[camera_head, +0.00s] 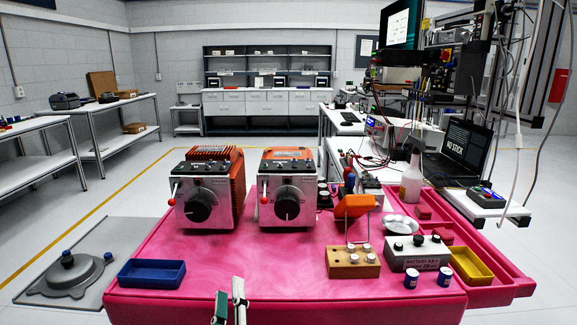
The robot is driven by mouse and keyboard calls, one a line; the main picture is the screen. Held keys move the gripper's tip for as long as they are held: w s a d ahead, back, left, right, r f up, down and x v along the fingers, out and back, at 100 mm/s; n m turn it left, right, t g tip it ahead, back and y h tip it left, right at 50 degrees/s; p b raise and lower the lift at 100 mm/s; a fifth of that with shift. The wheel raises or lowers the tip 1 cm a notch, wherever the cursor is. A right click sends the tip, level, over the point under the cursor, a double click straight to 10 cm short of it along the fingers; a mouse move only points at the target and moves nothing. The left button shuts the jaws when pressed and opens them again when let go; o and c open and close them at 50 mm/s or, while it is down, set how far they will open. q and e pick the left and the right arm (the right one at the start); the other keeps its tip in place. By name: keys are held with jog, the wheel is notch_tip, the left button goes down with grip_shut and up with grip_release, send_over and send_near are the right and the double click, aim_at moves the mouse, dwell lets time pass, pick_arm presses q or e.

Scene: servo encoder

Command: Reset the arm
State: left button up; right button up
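My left gripper (230,300) comes in at the bottom of the head view, over the front edge of the pink table (300,287). Its two fingers stand apart with nothing visible between them. The rest of its arm is below the picture. My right gripper is not in view. Two grey and orange units stand at the back of the table, a left one (217,169) and a right one (300,172). Each has a black dial and a side lever with a red ball. The left lever (173,192) and right lever (263,191) both stand roughly upright.
A blue tray (151,274) lies at front left. A wooden block with knobs (352,263), a grey battery box (418,252), small blue-white cylinders (411,278) and a yellow bin (470,267) crowd the right. The middle front is clear.

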pick_arm(q)
jog(key=s+a+f+n+g+y, duration=0.1)
jog(key=s+a+f+n+g, duration=0.35)
jog(key=a+f, duration=0.4)
jog(key=s+a+f+n+g+y, duration=0.1)
jog(key=s+a+f+n+g, duration=0.3)
jog(key=s+a+f+n, duration=0.35)
jog(key=s+a+f+n+g, duration=0.25)
jog(key=s+a+f, duration=0.2)
jog(key=s, duration=0.35)
jog(key=s+a+f+n+g, duration=0.25)
jog(key=s+a+f, duration=0.2)
jog(key=s, duration=0.35)
jog(key=w+d+f+n+t+h+p, duration=0.1)
jog(key=w+d+t+h+p, duration=0.1)
jog(key=d, duration=0.6)
jog(key=w+d+f+n+t+h+p, duration=0.2)
jog(key=d+h+p, duration=0.3)
jog(key=d, duration=0.3)
jog(key=shift+w+d+h, duration=0.25)
jog(key=shift+w+h, duration=0.05)
jog(key=shift+h, duration=0.2)
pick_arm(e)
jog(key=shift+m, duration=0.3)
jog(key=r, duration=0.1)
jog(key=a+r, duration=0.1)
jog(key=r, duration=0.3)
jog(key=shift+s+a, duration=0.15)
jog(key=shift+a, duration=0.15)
